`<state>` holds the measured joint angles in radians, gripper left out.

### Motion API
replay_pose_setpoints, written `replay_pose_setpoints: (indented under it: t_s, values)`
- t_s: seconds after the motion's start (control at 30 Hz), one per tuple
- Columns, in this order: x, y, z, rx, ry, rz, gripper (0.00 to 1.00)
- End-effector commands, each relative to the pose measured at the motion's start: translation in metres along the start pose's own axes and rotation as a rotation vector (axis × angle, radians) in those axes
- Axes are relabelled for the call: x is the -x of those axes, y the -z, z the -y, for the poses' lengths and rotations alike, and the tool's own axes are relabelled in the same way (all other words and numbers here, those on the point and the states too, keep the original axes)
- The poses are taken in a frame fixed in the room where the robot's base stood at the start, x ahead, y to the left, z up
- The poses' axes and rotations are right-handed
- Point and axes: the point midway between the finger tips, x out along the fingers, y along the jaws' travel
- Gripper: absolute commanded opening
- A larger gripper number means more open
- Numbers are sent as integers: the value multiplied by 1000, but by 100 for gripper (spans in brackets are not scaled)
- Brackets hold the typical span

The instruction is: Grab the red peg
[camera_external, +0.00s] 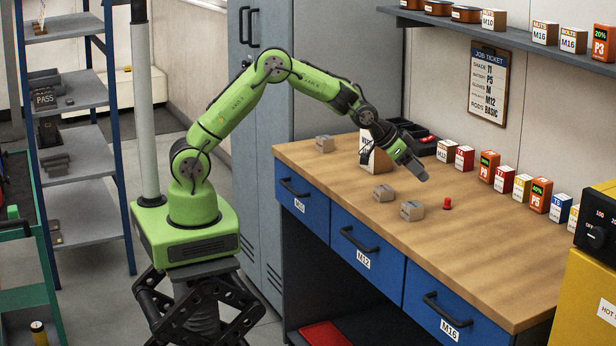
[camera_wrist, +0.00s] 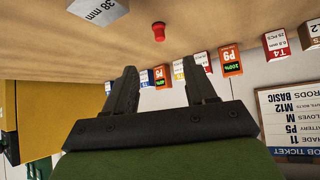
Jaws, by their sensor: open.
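The red peg (camera_external: 447,204) stands on the wooden bench top, just right of a grey block. In the wrist view the red peg (camera_wrist: 158,31) shows near the top centre, beyond my fingertips and apart from them. My gripper (camera_external: 420,174) is above the bench, up and to the left of the peg in the external view. In the wrist view my gripper (camera_wrist: 163,72) has its two dark fingers spread wide, with nothing between them.
Grey blocks (camera_external: 412,210) (camera_external: 383,193) lie close to the peg, and another grey block (camera_external: 325,144) is farther left. A row of small labelled boxes (camera_external: 505,179) lines the back of the bench. A yellow cabinet (camera_external: 585,300) stands at right. The front right bench top is clear.

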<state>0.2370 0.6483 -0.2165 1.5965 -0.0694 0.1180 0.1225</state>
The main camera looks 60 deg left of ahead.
Motion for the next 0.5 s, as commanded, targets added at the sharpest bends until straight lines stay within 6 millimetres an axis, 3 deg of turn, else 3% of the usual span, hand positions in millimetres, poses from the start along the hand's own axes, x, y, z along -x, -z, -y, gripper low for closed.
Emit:
replay_pose_setpoints:
  t_s: [0.2,0.37,0.5]
  values:
    - [-52,-2,0,0,-1,2,56]
    - [-70,-2,0,1,1,4,56]
    - [-98,-6,0,0,1,4,56]
